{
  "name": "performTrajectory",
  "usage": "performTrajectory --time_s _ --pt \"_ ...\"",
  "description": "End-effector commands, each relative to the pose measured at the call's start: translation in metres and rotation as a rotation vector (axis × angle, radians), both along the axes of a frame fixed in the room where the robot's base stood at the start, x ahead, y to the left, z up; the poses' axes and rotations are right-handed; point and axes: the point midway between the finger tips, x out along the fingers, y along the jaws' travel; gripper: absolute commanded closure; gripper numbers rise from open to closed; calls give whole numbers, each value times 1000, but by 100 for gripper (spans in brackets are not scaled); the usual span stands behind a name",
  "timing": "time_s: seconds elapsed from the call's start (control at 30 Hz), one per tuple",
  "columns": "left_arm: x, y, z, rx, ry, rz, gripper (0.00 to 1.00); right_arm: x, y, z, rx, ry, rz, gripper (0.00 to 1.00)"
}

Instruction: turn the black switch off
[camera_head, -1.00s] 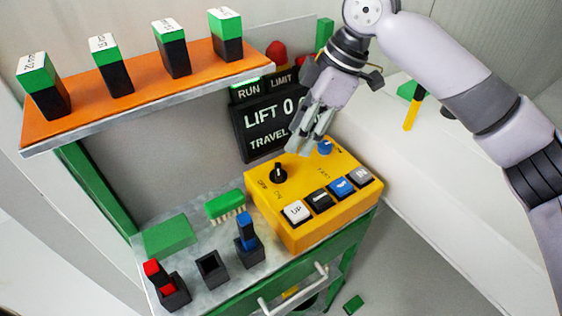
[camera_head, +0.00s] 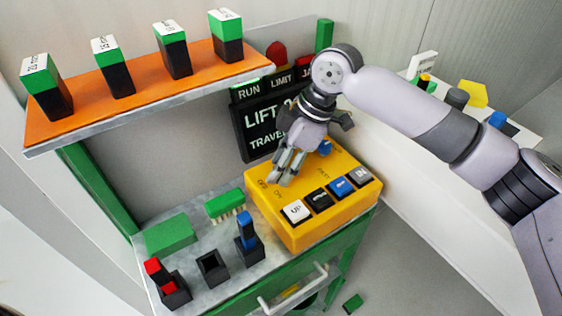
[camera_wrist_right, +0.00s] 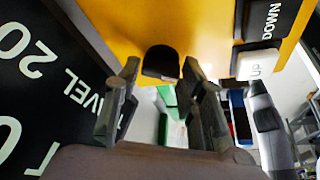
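The black switch (camera_wrist_right: 161,62) is a dark rotary knob on the yellow control box (camera_head: 318,222). In the head view it is hidden behind the fingers of my right gripper (camera_head: 277,178), which point down at the box's left part, near the OFF and ON marks. In the wrist view the fingers are apart, one on each side of the knob, with the knob at or just beyond their tips. I cannot tell whether they touch it. My left gripper is not in view.
The box also carries a white UP button (camera_head: 296,211), a black button (camera_head: 320,198), blue and grey buttons, and a blue knob (camera_head: 325,147). A black display (camera_head: 256,140) stands behind. An orange shelf (camera_head: 140,98) holds green-black blocks. Sockets and blocks stand on the left bench.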

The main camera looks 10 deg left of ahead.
Motion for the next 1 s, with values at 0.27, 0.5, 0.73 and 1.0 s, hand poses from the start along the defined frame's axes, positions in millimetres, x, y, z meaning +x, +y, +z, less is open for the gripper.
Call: performTrajectory --time_s 0.27,0.5,0.73,1.0 --pt "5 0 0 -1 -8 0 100 0 0 0 0 0 0 84" --pt "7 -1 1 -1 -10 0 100 0 0 1 0 0 -1 95" --pt "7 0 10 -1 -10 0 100 -1 0 3 0 1 -43 95" --pt "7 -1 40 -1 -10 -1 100 -2 -1 7 0 3 -208 95"
